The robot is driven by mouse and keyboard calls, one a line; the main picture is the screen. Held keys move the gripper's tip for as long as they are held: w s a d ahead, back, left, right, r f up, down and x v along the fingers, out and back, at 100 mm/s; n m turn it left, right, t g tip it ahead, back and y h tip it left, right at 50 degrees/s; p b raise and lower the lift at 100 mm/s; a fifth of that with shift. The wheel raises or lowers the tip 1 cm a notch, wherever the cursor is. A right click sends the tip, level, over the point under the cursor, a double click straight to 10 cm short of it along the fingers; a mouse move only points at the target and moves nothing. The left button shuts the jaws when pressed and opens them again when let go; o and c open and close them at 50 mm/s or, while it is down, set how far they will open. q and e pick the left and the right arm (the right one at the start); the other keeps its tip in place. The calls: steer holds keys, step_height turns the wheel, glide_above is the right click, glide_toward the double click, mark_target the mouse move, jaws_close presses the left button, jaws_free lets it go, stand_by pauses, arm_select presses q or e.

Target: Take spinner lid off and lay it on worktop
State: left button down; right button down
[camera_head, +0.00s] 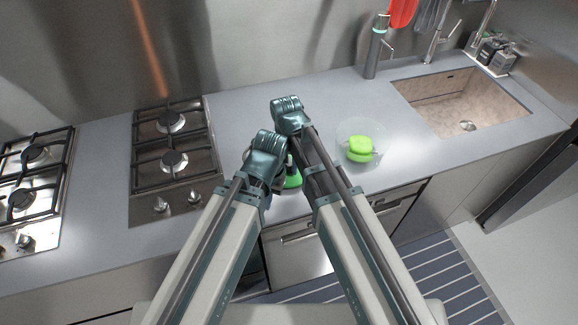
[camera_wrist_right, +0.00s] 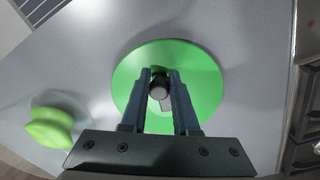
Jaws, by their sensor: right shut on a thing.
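The spinner lid is a round green disc (camera_wrist_right: 203,85) with a dark knob (camera_wrist_right: 160,91). My right gripper (camera_wrist_right: 160,78) is shut on the knob, seen from above in the right wrist view. In the head view part of the lid (camera_head: 293,180) shows low between my arms, over the front of the worktop; I cannot tell whether it touches. The clear spinner bowl (camera_head: 379,127) stands uncovered to the right, with a green piece (camera_head: 359,149) in it. My left gripper (camera_head: 266,152) is beside the right one; its fingertips are hidden.
The grey worktop (camera_head: 255,105) is bare behind my grippers. A gas hob (camera_head: 172,160) is to the left, with another (camera_head: 33,185) at the far left. A sink (camera_head: 462,108) and a grey bottle (camera_head: 375,52) are at the right and back.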

jaws_free()
steer(key=shift+s, duration=0.1)
stand_by(0.6)
steer(key=shift+r+p, duration=3.55)
arm_select(q)
step_height(320, 180, up, 7)
steer(key=shift+w, duration=0.1)
